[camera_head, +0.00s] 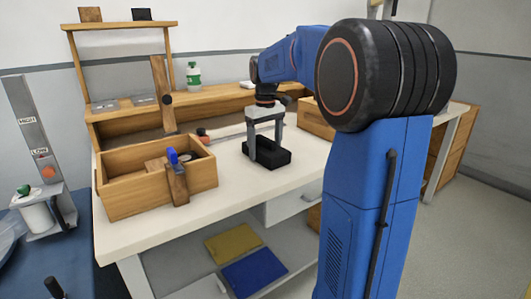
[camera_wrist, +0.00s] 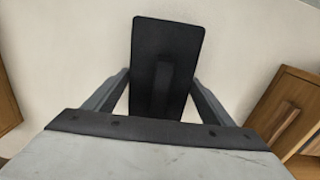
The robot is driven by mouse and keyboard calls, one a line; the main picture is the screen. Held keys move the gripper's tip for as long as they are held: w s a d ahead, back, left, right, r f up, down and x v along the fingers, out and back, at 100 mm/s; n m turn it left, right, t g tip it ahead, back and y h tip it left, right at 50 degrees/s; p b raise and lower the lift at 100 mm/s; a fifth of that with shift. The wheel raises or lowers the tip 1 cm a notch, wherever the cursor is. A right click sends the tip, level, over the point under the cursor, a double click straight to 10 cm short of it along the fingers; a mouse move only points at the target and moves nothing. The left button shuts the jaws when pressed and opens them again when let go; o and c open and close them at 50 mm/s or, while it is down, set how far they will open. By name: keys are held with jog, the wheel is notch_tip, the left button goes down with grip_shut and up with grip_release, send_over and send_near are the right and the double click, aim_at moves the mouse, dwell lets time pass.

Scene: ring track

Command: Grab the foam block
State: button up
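The foam block appears to be the black rectangular block (camera_head: 268,157) lying on the white bench top. In the wrist view the block (camera_wrist: 168,40) runs away from my gripper, with a narrow, slightly lighter strip along its middle. My gripper (camera_head: 266,145) points down over the block, its grey fingers spread apart. In the wrist view my gripper (camera_wrist: 160,82) has one finger close to each long side of the block. I cannot tell whether the fingers touch it. The lower part of the block is hidden behind the gripper's body in the wrist view.
A wooden box (camera_head: 130,192) stands at the bench's left, with a wooden piece and a blue item at its rim. A wooden shelf unit (camera_head: 120,110) with a green-white bottle (camera_head: 193,75) stands behind. Another wooden box (camera_head: 315,117) is at right. Bench around the block is mostly clear.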

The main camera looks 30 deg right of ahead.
jog(key=c, duration=0.6)
jog(key=shift+r, duration=0.15)
